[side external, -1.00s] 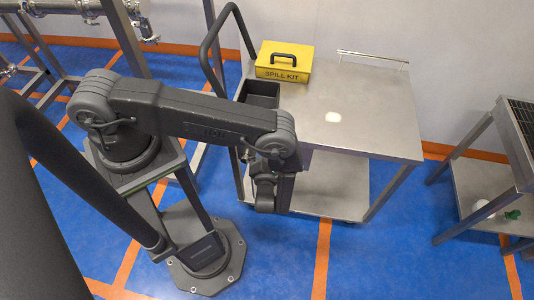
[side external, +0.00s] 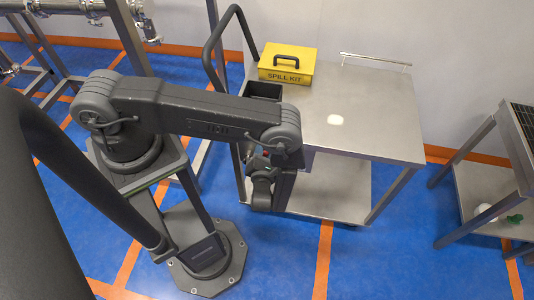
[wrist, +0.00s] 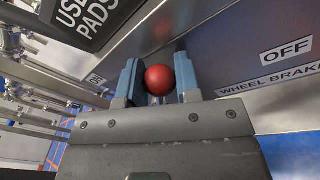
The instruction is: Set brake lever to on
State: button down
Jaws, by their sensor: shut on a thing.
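The brake lever's round red knob (wrist: 158,79) shows in the wrist view between the two blue fingers of my gripper (wrist: 157,64), which is shut on it. The lever's stem is hidden behind the gripper. The OFF label (wrist: 286,52) is well to the right of the knob, above the WHEEL BRAKE label (wrist: 270,80). A small, hard-to-read label (wrist: 95,79) lies to the left of the knob. In the side view, my wrist is low at the cart's (side external: 372,115) near left edge, and the fingers cannot be made out.
A dark bin (side external: 263,90) sits at the cart's left end, beside the yellow spill kit (side external: 287,65). The bin's USED PADS sign (wrist: 88,15) shows close by in the wrist view. A push handle (side external: 208,55) rises at the cart's left. Another metal table (side external: 480,150) stands at right.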

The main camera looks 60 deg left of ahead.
jog(key=c, duration=0.8)
grip_release()
jog(key=v, duration=1.4)
jog(key=shift+w, duration=0.1)
jog(key=shift+o, duration=0.2)
